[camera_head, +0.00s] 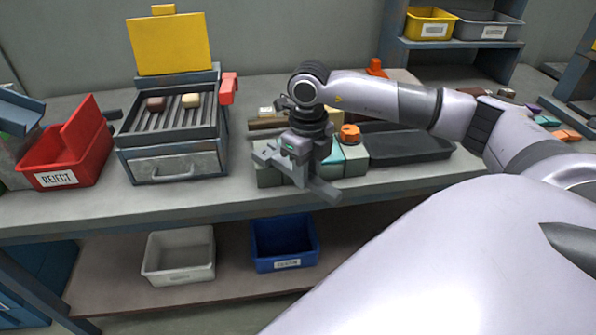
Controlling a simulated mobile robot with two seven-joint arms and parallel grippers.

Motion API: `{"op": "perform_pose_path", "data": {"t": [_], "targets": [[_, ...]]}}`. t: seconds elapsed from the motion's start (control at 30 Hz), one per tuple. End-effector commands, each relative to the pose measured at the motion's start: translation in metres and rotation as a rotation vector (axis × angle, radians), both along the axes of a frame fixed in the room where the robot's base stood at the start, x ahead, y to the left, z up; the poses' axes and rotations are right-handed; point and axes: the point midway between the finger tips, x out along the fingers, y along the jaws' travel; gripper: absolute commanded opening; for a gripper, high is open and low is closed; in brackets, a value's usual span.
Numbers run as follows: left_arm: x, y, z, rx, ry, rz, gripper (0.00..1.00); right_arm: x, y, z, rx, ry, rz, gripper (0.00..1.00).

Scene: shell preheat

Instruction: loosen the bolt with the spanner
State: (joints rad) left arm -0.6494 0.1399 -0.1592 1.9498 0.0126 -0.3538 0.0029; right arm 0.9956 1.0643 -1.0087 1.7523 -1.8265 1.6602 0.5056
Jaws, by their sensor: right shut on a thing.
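My right gripper (300,172) points down over the front part of the bench, in front of a low pale green block (355,162). It is shut on a grey bar-like piece (325,191) that looks like the spanner. The bar runs from a fork-like end at left to a blunt end at lower right, and the gripper hides its middle. I cannot make out the bolt. An orange knob-like piece (350,133) sits on top of the block, just right of the gripper. My left gripper is not in view.
Left of the gripper stands a slatted metal heater (172,163) with a raised yellow lid and two small pieces on it. A red REJECT bin (88,150) is farther left. A dark tray (410,147) lies right. White (178,262) and blue (284,248) bins stand below.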

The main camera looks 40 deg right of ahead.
Motion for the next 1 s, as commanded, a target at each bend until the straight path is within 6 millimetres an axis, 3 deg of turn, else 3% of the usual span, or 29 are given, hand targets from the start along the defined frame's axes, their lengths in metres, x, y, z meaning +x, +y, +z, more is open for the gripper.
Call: {"op": "perform_pose_path", "data": {"t": [0.37, 1.0], "targets": [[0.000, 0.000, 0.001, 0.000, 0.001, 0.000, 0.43, 0.001, -0.007, 0.003, -0.005, 0.002, -0.003, 0.00], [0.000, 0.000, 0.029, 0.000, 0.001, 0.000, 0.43, 0.002, -0.006, 0.042, -0.003, -0.003, -0.003, 0.00]]}}
